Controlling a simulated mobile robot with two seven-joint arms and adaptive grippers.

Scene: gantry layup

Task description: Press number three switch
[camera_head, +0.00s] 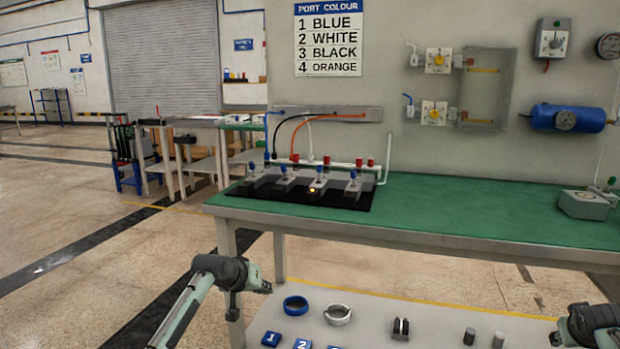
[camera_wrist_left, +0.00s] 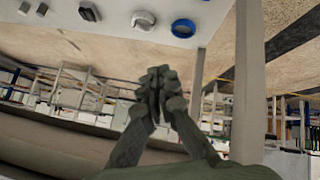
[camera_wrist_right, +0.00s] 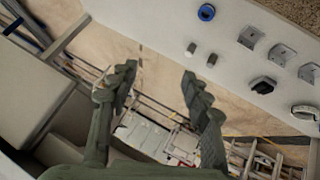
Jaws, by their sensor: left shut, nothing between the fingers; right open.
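On the green bench (camera_head: 440,212), a black board (camera_head: 350,202) carries several grey switch units in a row, each with a blue part on top. The third unit from the left (camera_head: 318,186) shows a small glowing orange spot at its front. Number marks on the units cannot be read. My left gripper (camera_head: 266,287) is low in front of the bench, well apart from the units; its fingers are shut and empty in the left wrist view (camera_wrist_left: 155,76). My right gripper (camera_head: 556,338) is at the lower right edge; its fingers are open and empty in the right wrist view (camera_wrist_right: 159,70).
A port colour sign (camera_head: 328,38) hangs on the wall above blue, black, white and orange hoses. A low white table (camera_head: 380,318) in front holds a blue ring (camera_head: 295,305), a pale ring (camera_head: 338,315), blue number tiles (camera_head: 271,339) and small parts. The bench's middle is clear.

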